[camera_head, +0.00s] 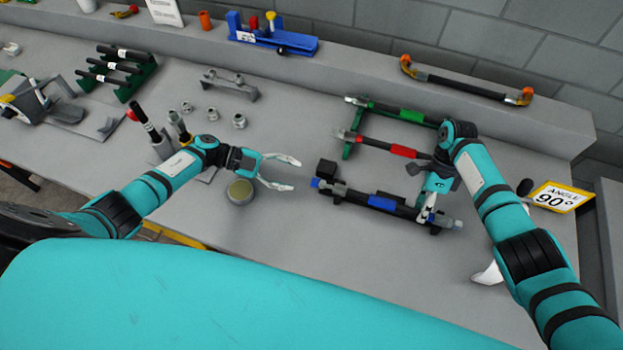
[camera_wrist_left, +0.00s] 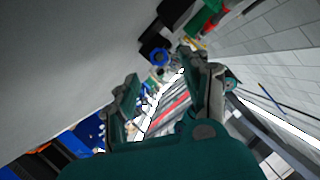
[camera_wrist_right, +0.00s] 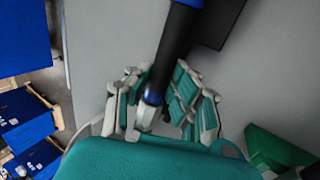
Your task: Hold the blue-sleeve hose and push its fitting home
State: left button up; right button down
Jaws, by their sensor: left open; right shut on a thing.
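The blue-sleeve hose (camera_head: 382,203) lies along a dark holder in front of the other hoses in the head view. A fitting with a blue end (camera_head: 318,184) is at its left end, and a grey fitting (camera_head: 450,223) at its right end. My right gripper (camera_head: 428,210) is shut on the hose near its right end; the right wrist view shows the black hose (camera_wrist_right: 174,45) between the fingers. My left gripper (camera_head: 294,174) is open and empty, left of the blue-ended fitting and apart from it. That blue end (camera_wrist_left: 160,57) shows ahead in the left wrist view.
A red-sleeve hose (camera_head: 392,148) and a green-sleeve hose (camera_head: 400,112) lie behind on a green rack (camera_head: 350,141). A round tin (camera_head: 240,192) stands below my left gripper in the head view. An angle sign (camera_head: 557,197) is at right. Bench between the grippers' front is clear.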

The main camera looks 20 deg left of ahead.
aim_at(318, 183)
pick_arm(q)
jog(key=x, duration=0.6)
jog(key=shift+w+d+f, duration=0.1)
jog(key=shift+d, duration=0.3)
grip_shut()
